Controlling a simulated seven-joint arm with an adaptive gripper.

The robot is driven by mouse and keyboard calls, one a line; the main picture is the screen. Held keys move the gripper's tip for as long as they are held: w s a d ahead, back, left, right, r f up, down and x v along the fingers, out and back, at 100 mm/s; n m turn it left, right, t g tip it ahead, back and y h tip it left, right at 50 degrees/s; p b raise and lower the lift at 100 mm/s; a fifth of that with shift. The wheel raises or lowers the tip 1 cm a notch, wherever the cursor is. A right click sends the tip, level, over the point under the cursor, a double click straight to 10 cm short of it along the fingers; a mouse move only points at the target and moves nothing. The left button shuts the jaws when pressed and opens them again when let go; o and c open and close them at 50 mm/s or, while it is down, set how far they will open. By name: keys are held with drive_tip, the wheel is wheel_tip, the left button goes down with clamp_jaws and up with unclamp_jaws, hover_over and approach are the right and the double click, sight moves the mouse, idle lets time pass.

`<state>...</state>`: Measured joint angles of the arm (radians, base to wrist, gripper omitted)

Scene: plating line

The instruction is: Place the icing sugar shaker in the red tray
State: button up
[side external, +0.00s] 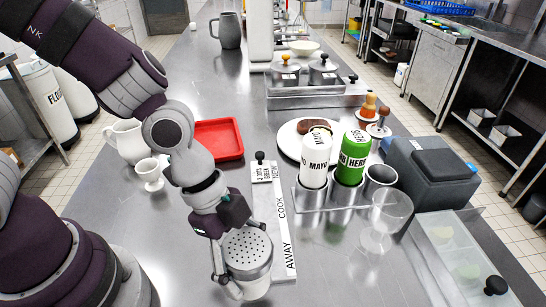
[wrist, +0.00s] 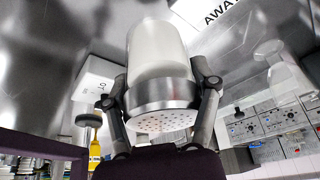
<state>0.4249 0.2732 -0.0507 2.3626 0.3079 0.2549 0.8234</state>
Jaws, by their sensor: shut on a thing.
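The icing sugar shaker (side external: 248,252) has a perforated metal lid and a pale body. In the side external view it is at the lower middle, near the front of the steel counter. My gripper (side external: 232,245) is shut on it, with a finger on each side. In the wrist view the shaker (wrist: 162,70) fills the middle between the fingers of my gripper (wrist: 162,100), gripped around its metal band. I cannot tell whether its base touches the counter. The red tray (side external: 238,152) lies behind my wrist, further back and slightly left; my arm hides part of its left side. Its visible interior looks empty.
A white jug (side external: 127,140) and small white cup (side external: 150,174) stand left of the tray. A white label strip (side external: 283,225) runs right of the shaker. A rack holds mayo (side external: 316,160) and herb (side external: 352,158) bottles. A clear glass (side external: 385,215) stands at right.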

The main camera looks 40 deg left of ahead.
drive_tip(key=w+a+n+t, duration=0.1)
drive_tip(key=w+a+n, duration=0.2)
drive_tip(key=w, duration=0.4)
wheel_tip(320, 180, up, 5)
drive_tip(key=n+t+y, duration=0.3)
drive_tip(key=n+y, duration=0.1)
drive_tip(key=n, duration=0.9)
hover_over(220, 145)
drive_tip(key=s, duration=0.2)
wheel_tip(220, 145, down, 10)
drive_tip(key=shift+s+r, duration=0.15)
drive_tip(key=o, duration=1.2)
drive_tip(key=shift+o, duration=0.2)
drive_tip(key=shift+d, duration=0.1)
